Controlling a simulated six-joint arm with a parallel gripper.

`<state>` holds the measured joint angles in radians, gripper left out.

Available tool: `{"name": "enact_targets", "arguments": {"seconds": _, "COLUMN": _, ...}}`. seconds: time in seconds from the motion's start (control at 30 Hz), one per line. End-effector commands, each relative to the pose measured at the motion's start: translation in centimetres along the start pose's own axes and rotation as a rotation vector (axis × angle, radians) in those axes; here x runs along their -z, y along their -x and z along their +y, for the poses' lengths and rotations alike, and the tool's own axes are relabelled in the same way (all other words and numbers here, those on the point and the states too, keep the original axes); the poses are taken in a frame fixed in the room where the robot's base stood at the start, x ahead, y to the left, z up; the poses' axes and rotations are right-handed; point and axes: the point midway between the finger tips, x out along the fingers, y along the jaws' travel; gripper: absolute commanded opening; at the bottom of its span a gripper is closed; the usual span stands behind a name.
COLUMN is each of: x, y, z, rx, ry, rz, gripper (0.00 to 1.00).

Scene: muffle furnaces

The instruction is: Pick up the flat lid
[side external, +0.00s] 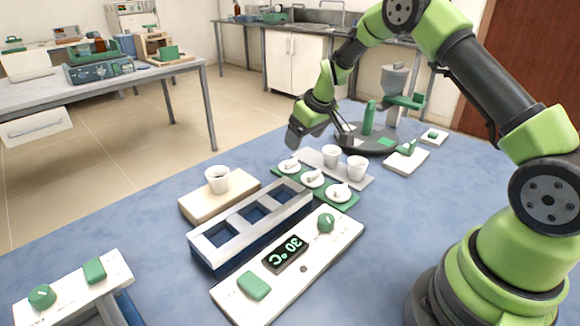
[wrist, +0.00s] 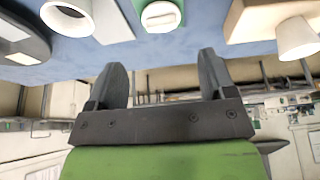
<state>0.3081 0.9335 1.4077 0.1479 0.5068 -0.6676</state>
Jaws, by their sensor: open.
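Three small white lids with raised grips lie in a row on a green mat (side external: 332,189): a far lid (side external: 289,166), a middle lid (side external: 312,178) and a near lid (side external: 340,193). I cannot tell by shape which one is the flat lid. My gripper (side external: 293,141) is above and just beyond the far lid, apart from it. In the wrist view my gripper (wrist: 162,72) has its fingers wide apart with nothing between them. One white lid (wrist: 161,16) shows at the top edge of the wrist view, partly cut off, beyond the fingertips.
White crucibles (side external: 331,156) stand on a grey plate (side external: 312,157) beside the mat. Another cup (side external: 217,179) stands on a beige block (side external: 240,184). A blue-and-white rack (side external: 250,226) and a 30 °C control panel (side external: 322,254) lie nearer. A dark round base (side external: 370,143) is behind.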

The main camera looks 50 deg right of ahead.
Motion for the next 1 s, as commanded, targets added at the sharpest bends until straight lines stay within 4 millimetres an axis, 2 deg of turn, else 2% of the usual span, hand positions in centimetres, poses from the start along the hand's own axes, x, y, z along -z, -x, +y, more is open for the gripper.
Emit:
{"name": "enact_targets", "arguments": {"seconds": 0.2, "x": -0.1, "y": -3.2, "z": -0.1, "rx": 0.001, "ry": 0.000, "rz": -0.003, "gripper": 0.77}}
{"name": "enact_targets", "arguments": {"seconds": 0.47, "x": -0.1, "y": -5.2, "z": -0.1, "rx": 0.001, "ry": -0.001, "rz": -0.003, "gripper": 0.77}}
{"name": "enact_targets", "arguments": {"seconds": 0.7, "x": 0.0, "y": -8.5, "z": -0.1, "rx": 0.000, "ry": -0.001, "rz": -0.001, "gripper": 0.77}}
{"name": "enact_targets", "arguments": {"seconds": 0.83, "x": -0.1, "y": -9.3, "z": -0.1, "rx": 0.000, "ry": -0.001, "rz": -0.002, "gripper": 0.77}}
{"name": "enact_targets", "arguments": {"seconds": 1.0, "x": 0.0, "y": -9.3, "z": -0.1, "rx": -0.001, "ry": -0.001, "rz": -0.001, "gripper": 0.77}}
